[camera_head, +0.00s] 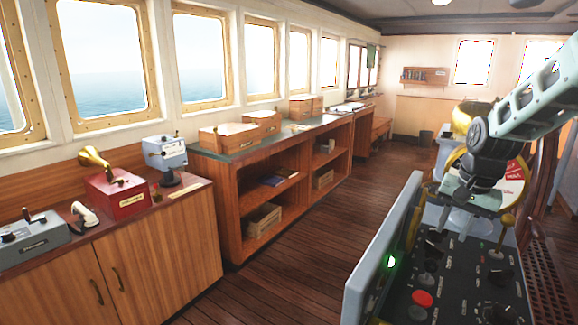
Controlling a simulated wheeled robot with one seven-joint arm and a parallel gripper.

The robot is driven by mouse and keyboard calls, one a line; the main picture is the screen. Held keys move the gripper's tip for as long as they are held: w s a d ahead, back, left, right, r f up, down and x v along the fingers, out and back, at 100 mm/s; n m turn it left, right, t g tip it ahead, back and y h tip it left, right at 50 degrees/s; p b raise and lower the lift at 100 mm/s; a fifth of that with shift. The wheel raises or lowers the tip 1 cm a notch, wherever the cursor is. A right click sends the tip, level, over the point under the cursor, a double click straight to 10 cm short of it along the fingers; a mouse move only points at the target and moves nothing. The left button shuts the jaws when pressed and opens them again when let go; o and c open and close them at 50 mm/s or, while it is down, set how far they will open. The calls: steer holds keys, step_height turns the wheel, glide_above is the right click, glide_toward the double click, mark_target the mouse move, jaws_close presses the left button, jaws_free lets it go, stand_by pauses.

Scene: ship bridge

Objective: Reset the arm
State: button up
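My arm reaches in from the upper right edge, its pale grey-green link (540,100) sloping down to the left to a dark wrist. My gripper (470,200) points down above the far part of a console with a dark control panel (455,285). No held object can be made out. Behind the gripper is a round dial with a red mark (515,170), partly hidden by the wrist.
The console has a red button (422,299), a green light (391,262) and several dark knobs. A brass-topped fitting (468,116) stands behind it. Wooden cabinets (165,250) and shelves (245,200) line the window wall. The plank floor (335,220) between is clear.

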steer(key=s+a+f+n+t, duration=0.1)
steer(key=s+a+f+n, duration=0.15)
steer(key=s+n, duration=0.95)
steer(key=s+a+r+n+g, duration=0.2)
steer(key=s+a+n, duration=0.1)
steer(key=s+a, duration=1.6)
steer(key=shift+s+a+g, duration=0.15)
steer(key=shift+s+g, duration=0.1)
steer(key=shift+g, duration=0.05)
